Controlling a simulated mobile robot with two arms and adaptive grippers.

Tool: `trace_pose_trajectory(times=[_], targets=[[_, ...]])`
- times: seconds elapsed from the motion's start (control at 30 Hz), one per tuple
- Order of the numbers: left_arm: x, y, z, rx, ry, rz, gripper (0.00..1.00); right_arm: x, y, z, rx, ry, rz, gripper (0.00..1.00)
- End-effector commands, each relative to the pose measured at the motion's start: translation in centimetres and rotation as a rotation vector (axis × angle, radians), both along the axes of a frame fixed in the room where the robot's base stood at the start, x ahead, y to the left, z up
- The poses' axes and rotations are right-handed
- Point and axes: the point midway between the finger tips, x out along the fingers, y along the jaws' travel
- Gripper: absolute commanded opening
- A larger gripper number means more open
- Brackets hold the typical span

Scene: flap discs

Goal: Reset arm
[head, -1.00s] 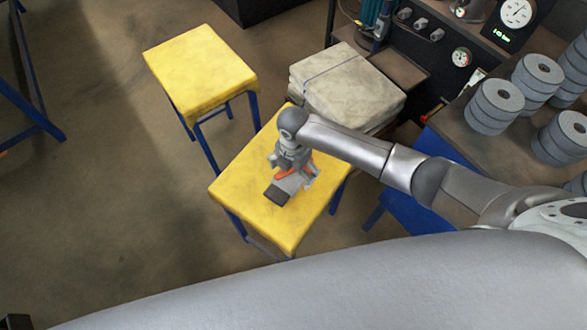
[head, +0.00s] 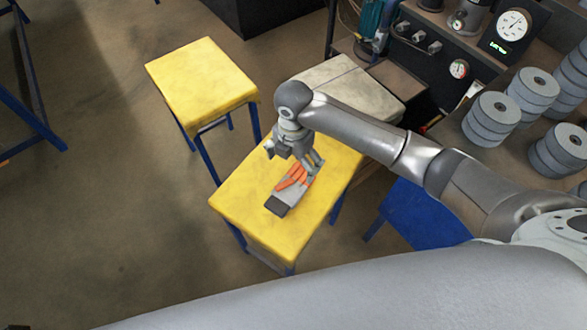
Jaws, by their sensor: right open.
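My right arm comes in from the right in the head view. My right gripper (head: 295,160) is open and empty, pointing down above the nearer yellow-topped stool (head: 245,200). A grey and orange work glove (head: 291,188) with a dark cuff lies on that stool, just below the gripper. The fingers appear clear of the glove, though the gripper overlaps the glove's far end in the picture. My left gripper is not in view.
A second yellow-topped stool (head: 200,78) stands farther back left. A pale wrapped stack (head: 350,85) is partly behind my arm. Flap discs (head: 491,118) stand in stacks on the bench at right, near a gauge panel (head: 512,30).

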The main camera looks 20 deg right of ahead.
Motion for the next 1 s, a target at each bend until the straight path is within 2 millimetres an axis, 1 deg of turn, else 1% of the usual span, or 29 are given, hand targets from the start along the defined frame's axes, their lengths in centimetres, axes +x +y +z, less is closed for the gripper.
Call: trace_pose_trajectory(times=[0.03,0.17,0.73,0.87,0.97,1.0], targets=[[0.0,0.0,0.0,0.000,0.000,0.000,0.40,0.0,0.0,0.5,-0.001,-0.001,0.000,0.94],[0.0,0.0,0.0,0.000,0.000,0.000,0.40,0.0,0.0,1.1,0.000,0.000,0.000,0.94],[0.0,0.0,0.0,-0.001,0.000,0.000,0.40,-0.2,0.1,1.0,0.004,0.000,-0.005,0.94],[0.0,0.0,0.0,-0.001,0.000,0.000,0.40,-1.4,1.2,0.4,0.040,-0.003,-0.062,0.94],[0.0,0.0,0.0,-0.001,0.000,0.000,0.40,-3.2,2.6,-0.2,0.095,-0.013,-0.173,0.94],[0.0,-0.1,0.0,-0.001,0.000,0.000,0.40,-4.0,3.2,-0.4,0.123,-0.015,-0.234,0.94]])
